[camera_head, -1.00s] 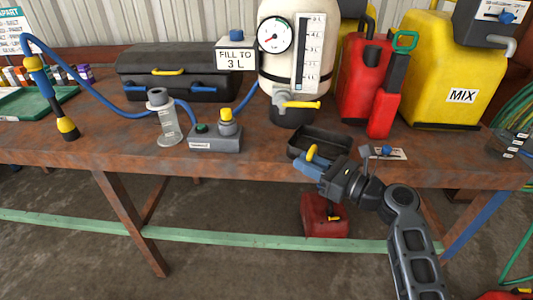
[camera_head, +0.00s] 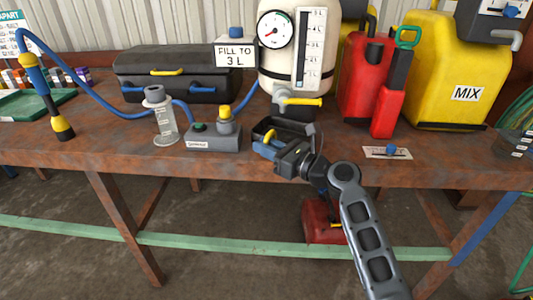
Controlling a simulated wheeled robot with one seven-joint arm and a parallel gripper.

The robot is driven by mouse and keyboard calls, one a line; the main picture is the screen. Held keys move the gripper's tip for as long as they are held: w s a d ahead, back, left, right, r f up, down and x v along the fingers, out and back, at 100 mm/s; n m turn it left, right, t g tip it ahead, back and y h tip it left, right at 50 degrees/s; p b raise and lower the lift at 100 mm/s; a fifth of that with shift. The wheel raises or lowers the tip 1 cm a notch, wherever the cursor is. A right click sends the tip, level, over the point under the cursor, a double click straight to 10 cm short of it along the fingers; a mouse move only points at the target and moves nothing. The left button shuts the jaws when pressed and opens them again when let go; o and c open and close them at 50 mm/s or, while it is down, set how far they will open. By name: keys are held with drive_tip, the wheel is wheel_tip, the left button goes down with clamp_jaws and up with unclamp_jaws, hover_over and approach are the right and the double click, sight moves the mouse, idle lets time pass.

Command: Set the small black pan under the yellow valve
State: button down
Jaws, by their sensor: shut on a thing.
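The small black pan (camera_head: 288,127) is at the tank's foot, near the bench's front edge. My gripper (camera_head: 270,147), with blue fingers, is shut on the pan's yellow handle at its near left side. The yellow valve (camera_head: 302,101) sticks out to the right from a grey spout low on the cream tank (camera_head: 290,60). In the picture the pan lies just below the valve and spout. The gripper and wrist hide part of its near side. I cannot tell whether the pan rests on the bench or hangs slightly above it.
A grey box with a yellow knob (camera_head: 214,136) stands close left of the pan. A clear cylinder (camera_head: 163,120) is further left. Red cans (camera_head: 360,85) and a yellow MIX can (camera_head: 445,70) stand right. A gauge plate (camera_head: 388,152) lies at the bench's front edge.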

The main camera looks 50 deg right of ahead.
idle(0.3)
drive_tip(key=shift+f, duration=0.15)
drive_tip(key=c, duration=1.1)
unclamp_jaws()
drive_tip(key=shift+o, duration=0.2)
drive_tip(key=s, duration=1.2)
drive_tip(key=shift+d, duration=0.45)
